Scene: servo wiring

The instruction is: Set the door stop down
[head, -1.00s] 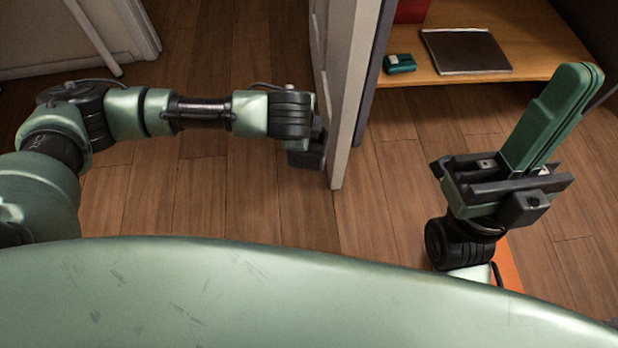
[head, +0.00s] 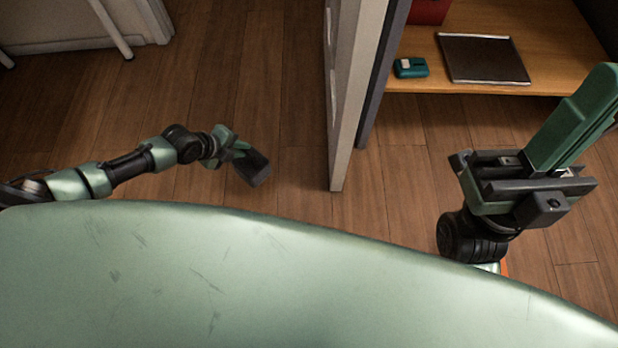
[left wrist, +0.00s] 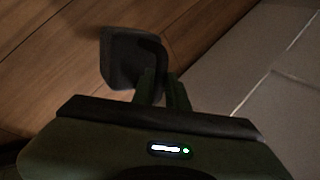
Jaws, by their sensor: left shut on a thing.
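The door stop (head: 252,169) is a dark grey block at the end of my left gripper (head: 236,152), in the left half of the head view. The left gripper is shut on it. The door stop appears above the floor, but its exact height is hard to tell. In the left wrist view the door stop (left wrist: 128,58) shows beyond the fingers, with wood floor behind it. My right gripper (head: 585,105) is at the right of the head view, its long green fingers together with nothing seen between them.
The edge of a pale door (head: 343,120) stands upright right of the left gripper. Behind it, a wooden shelf (head: 450,87) bears a dark tray (head: 484,58) and a small teal device (head: 411,68). Open wood floor (head: 285,130) lies between the left gripper and the door.

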